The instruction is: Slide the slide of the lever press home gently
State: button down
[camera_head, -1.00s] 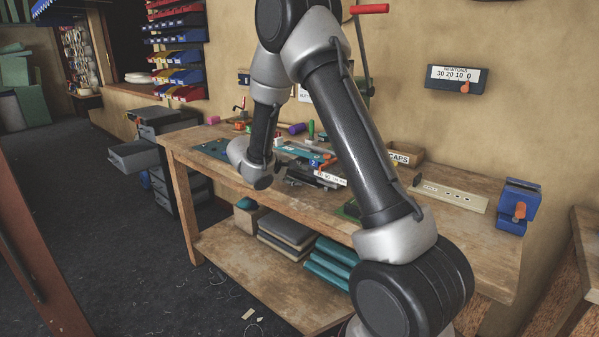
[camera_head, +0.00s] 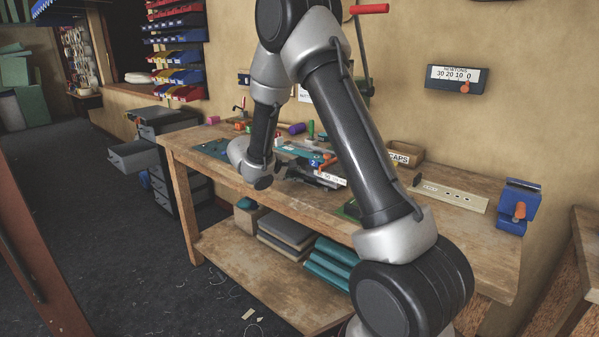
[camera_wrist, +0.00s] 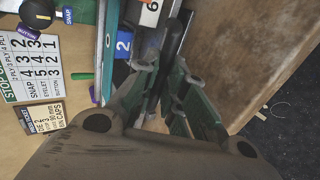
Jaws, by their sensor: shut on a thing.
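The lever press rises behind my arm in the head view, with a red-gripped lever (camera_head: 370,8) at the top; my arm hides much of it. In the wrist view my gripper (camera_wrist: 168,85) is shut on a dark bar, seemingly the slide (camera_wrist: 177,38), which runs up and away between the green-sided fingers. The part held between the fingertips is mostly hidden. A blue tag marked 2 (camera_wrist: 123,43) sits on a teal strip left of the bar, and a white tag marked 6 (camera_wrist: 150,10) is near the top. How far in the slide sits cannot be told.
A chart board (camera_wrist: 35,68) and a small label card (camera_wrist: 38,132) lie left of my gripper. The wooden bench edge (camera_wrist: 255,75) is to the right, with floor beyond. A caps box (camera_head: 405,153), a blue device (camera_head: 518,207) and a wall gauge marked newtons (camera_head: 456,79) are at the right.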

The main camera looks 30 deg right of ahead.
aim_at(313, 161)
jog(key=shift+w+d, duration=0.75)
jog(key=shift+d, duration=1)
jog(key=shift+w+d, duration=0.7)
jog(key=shift+d, duration=1.1)
jog(key=shift+w+d, duration=0.75)
jog(key=shift+d, duration=1)
jog(key=shift+w+d, duration=0.25)
jog(key=shift+d, duration=0.45)
jog(key=shift+w+d, duration=0.25)
jog(key=shift+d, duration=0.4)
jog(key=c, duration=1.4)
grip_release()
jog(key=shift+a, duration=0.1)
jog(key=v, duration=1.1)
jog(key=shift+s+a+r, duration=0.2)
jog(key=shift+a+r, duration=0.05)
